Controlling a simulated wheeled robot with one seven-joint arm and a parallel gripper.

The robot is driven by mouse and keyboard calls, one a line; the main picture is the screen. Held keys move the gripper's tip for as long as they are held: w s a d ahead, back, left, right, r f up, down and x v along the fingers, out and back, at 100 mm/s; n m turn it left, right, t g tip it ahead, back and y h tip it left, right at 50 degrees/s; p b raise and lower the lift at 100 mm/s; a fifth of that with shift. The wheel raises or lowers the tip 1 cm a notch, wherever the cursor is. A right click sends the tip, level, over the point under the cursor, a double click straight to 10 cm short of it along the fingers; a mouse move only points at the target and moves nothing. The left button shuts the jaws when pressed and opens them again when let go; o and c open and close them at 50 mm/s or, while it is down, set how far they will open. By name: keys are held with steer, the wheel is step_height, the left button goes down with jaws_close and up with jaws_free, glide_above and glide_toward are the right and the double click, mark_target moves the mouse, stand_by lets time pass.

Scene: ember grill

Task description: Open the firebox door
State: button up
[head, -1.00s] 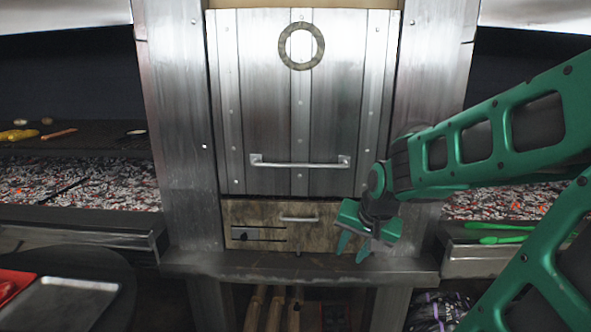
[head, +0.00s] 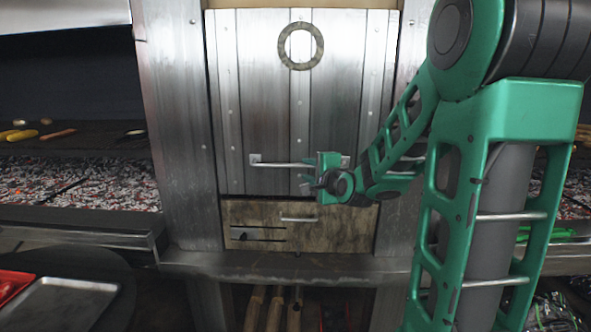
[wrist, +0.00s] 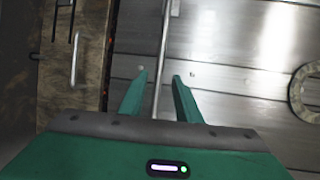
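The firebox door (head: 255,100) is a large riveted metal door, shut in its frame, with a round ring high on it. Its horizontal bar handle (head: 280,165) runs across the lower part. My gripper (head: 307,176) is at the right half of this handle and hides part of it. In the wrist view, the two green fingers of my gripper (wrist: 160,76) are apart, one on each side of the handle bar (wrist: 164,40). A gap shows between the bar and each finger. How deep the bar sits between them is hard to tell.
Below the door is a stone-coloured panel (head: 345,225) with a small handle (head: 298,219) and a slider. A metal ledge (head: 290,264) juts out under it. Beds of glowing coals (head: 85,187) lie on both sides. A metal tray (head: 65,305) stands at lower left.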

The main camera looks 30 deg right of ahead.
mark_target(300, 166)
steer(key=x, duration=0.8)
steer(key=shift+w+d+f, duration=0.1)
steer(key=shift+w+f, duration=0.05)
steer(key=shift+w, duration=0.25)
